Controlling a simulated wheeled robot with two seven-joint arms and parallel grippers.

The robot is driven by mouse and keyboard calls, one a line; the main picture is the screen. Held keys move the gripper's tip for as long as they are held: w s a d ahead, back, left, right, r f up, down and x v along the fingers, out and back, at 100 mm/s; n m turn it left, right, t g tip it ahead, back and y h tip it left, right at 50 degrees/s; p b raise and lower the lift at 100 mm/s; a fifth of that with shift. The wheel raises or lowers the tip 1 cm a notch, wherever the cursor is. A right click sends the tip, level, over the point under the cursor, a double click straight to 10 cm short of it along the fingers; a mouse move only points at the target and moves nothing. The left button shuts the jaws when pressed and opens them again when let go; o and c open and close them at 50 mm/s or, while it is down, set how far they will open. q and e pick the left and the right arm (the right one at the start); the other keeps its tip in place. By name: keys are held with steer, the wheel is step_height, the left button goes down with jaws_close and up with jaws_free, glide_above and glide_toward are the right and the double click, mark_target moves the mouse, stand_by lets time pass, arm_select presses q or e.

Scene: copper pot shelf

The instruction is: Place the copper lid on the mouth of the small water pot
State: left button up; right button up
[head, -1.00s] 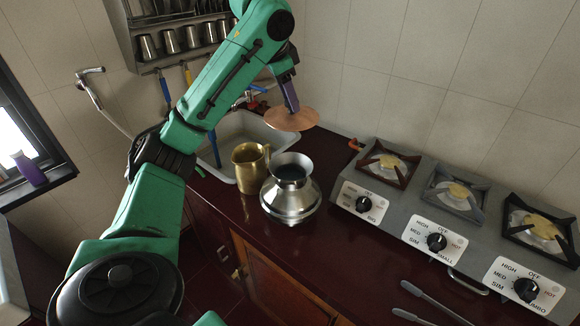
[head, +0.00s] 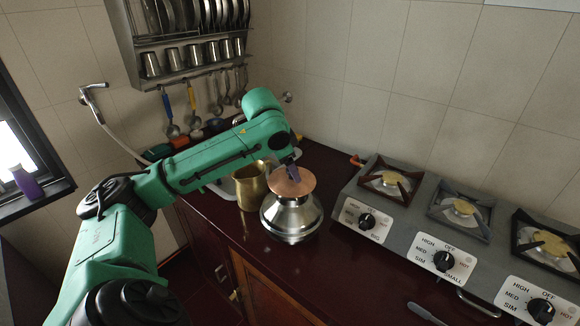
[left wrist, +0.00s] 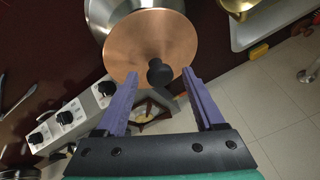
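The copper lid (head: 284,186) lies roughly level over the mouth of the small silver water pot (head: 291,219), which stands upright on the dark red counter. The lid hides the mouth, so its exact seating cannot be seen. In the left wrist view the lid (left wrist: 140,40) shows its black knob (left wrist: 161,74), with part of the pot (left wrist: 101,12) behind. My left gripper (head: 294,171) is just above the lid. Its purple fingers (left wrist: 159,74) are apart, with the knob between their tips and gaps on both sides. My right gripper is not in view.
A brass jug (head: 250,188) stands close left of the pot, under my left forearm. A three-burner stove (head: 400,232) is to the right. A dish rack (head: 190,57) hangs on the back wall. The counter (head: 330,262) in front of the pot is clear.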

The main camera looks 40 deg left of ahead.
arm_select(q)
steer(key=v, duration=1.2)
stand_by(0.3)
